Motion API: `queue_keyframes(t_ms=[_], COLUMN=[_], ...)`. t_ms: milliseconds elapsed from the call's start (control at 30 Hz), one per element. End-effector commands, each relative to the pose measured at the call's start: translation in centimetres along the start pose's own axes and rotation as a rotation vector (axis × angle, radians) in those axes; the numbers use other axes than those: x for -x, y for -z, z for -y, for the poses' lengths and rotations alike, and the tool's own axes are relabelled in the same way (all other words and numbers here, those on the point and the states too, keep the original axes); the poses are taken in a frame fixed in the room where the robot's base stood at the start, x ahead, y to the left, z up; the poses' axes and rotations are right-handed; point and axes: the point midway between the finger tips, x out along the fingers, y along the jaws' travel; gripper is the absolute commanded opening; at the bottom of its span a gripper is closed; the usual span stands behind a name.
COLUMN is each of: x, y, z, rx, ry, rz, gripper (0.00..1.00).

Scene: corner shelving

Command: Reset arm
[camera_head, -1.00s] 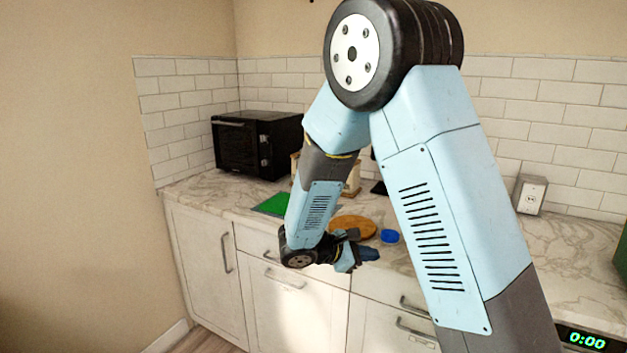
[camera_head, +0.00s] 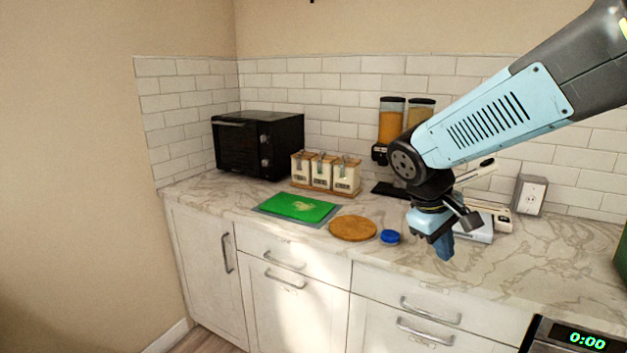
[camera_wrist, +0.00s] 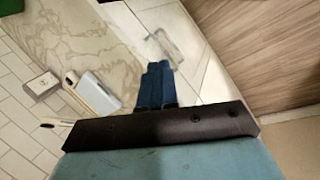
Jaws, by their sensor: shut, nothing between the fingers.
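My gripper (camera_head: 445,246) points down in front of the right part of the counter in the head view, with nothing in it. Its blue fingers are together in the wrist view (camera_wrist: 157,84). My arm comes in from the upper right of the head view and bends down at the wrist. Part of the white appliance behind the gripper is hidden by it.
The marble counter (camera_head: 540,255) holds a black oven (camera_head: 235,145), canisters (camera_head: 325,172), a green board (camera_head: 297,206), a round wooden board (camera_head: 352,228), a blue lid (camera_head: 390,237), dispensers (camera_head: 390,122) and a white appliance (camera_head: 480,232).

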Motion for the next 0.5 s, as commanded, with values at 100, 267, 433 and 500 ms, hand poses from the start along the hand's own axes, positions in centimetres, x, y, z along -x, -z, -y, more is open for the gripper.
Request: queue_keyframes(t_ms=[100, 267, 433, 500], x=[1.4, 3.2, 5.1, 5.8], y=[-1.9, -4.1, -6.1, -6.7], z=[0.1, 0.6, 1.3, 1.6], rx=[-0.112, -0.255, -0.398, -0.449], ry=[0.058, 0.133, 0.202, 0.224], rz=[-0.076, -0.181, -0.297, -0.342], gripper=[0.00, 0.00, 0.00, 0.00])
